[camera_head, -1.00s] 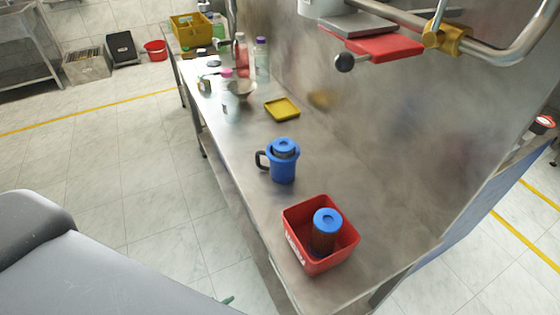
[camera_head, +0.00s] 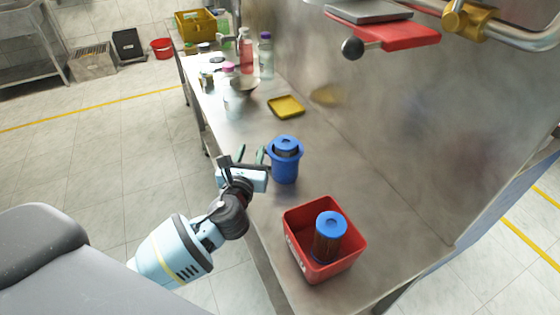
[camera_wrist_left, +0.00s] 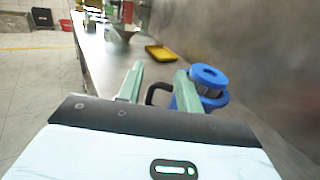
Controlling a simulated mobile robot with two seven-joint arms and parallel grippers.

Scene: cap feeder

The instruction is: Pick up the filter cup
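A blue mug (camera_head: 285,170) with a black handle and a blue-topped dark insert stands upright on the steel counter. A brown cylinder with a blue lid (camera_head: 329,236) stands in a red bin (camera_head: 354,258). Which one is the filter cup I cannot tell by name. My left gripper (camera_head: 250,155) is open beside the mug's left, handle side. In the left wrist view, the mug's black handle (camera_wrist_left: 152,92) shows between the green fingers (camera_wrist_left: 159,70); the right finger partly covers the mug (camera_wrist_left: 208,77). Contact cannot be judged. My right gripper is not in view.
A yellow tray (camera_head: 286,107) lies behind the mug on the counter (camera_head: 250,130). A bowl (camera_head: 243,84) and several bottles stand farther back. A steel wall rises along the right. A red plate with a black knob (camera_head: 352,48) hangs above.

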